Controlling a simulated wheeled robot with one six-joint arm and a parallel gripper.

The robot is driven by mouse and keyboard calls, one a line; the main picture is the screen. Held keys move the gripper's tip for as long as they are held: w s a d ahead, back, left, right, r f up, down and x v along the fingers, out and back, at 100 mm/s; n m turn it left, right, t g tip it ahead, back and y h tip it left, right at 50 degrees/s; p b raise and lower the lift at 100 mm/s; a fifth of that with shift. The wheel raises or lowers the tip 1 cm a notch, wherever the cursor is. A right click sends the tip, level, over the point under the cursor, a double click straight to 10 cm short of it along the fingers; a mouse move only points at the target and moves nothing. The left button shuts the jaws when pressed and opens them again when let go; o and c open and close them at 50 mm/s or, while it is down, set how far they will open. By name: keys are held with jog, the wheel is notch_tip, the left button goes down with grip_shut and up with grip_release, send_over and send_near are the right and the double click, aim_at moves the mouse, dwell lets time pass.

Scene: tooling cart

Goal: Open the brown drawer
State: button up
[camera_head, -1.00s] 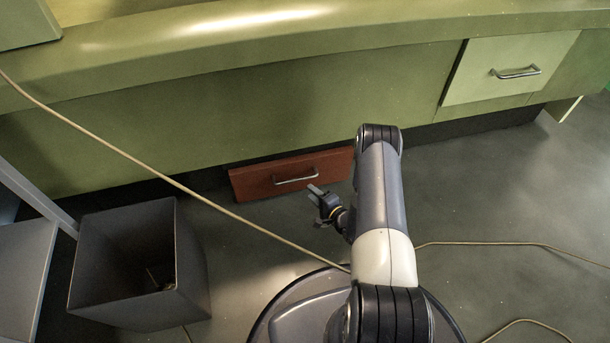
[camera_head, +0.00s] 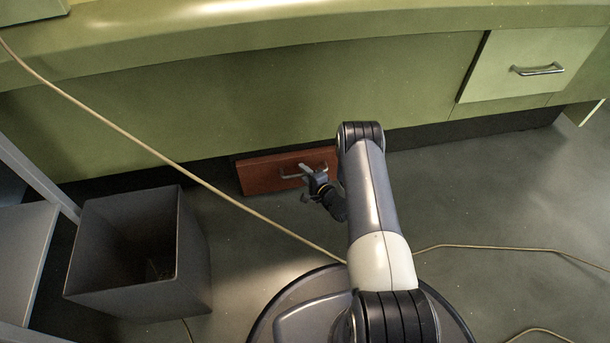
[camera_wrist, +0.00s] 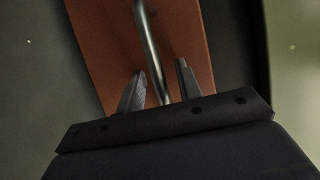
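The brown drawer (camera_head: 262,174) is low under the green counter, its reddish-brown front facing me in the head view. Its metal bar handle (camera_head: 291,176) is partly covered by my gripper (camera_head: 303,168), which is at the handle's right end. In the wrist view the drawer front (camera_wrist: 105,40) fills the middle. The handle (camera_wrist: 152,40) runs down between the two fingers of my gripper (camera_wrist: 162,72). The fingers are apart, with a gap visible on each side of the bar. The handle's near end is hidden by the gripper body.
A dark open bin (camera_head: 135,250) stands on the floor at the left. A tan cable (camera_head: 150,145) crosses diagonally in front of the drawer. A green drawer (camera_head: 530,65) with a metal handle is at the upper right. The floor right of my arm is mostly clear.

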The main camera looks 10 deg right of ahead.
jog(key=shift+c, duration=0.2)
grip_shut()
dwell(0.4)
